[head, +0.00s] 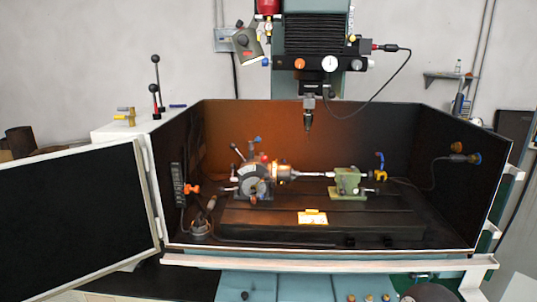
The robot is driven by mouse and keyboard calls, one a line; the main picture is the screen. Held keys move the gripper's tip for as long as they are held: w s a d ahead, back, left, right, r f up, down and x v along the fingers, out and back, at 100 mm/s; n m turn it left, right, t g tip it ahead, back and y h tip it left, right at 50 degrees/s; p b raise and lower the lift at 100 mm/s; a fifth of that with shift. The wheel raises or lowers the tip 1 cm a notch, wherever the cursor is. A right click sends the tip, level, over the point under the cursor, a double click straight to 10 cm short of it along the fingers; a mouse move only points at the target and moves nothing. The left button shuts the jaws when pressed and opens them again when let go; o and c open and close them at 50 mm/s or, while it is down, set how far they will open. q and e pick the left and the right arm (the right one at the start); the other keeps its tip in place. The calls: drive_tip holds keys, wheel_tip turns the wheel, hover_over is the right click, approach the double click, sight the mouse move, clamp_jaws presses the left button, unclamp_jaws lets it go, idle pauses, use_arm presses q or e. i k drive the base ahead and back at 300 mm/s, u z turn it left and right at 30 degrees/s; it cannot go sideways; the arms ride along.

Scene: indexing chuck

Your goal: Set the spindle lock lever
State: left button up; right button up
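The indexing chuck (253,186) sits on the left part of the dark machine table (320,222), inside the open enclosure. Several small levers and knobs stand out from it. A thin lever with a dark knob (237,150) leans up to the left, and a blue handle (257,139) stands at the top. I cannot tell which one is the spindle lock lever, nor its exact position. A shiny bar (314,174) runs from the chuck toward the green tailstock (348,183) on the right. Neither of my grippers is in view.
The enclosure door (80,220) is swung open to the left. The machine head's tool (308,113) hangs above and between chuck and tailstock. A white front rail (320,262) crosses below the opening. Cables and hoses lie at the left and right inside walls.

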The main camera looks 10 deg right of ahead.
sight(264, 159)
drive_tip(key=z, duration=0.2)
drive_tip(key=i, duration=1)
drive_tip(key=u, duration=0.25)
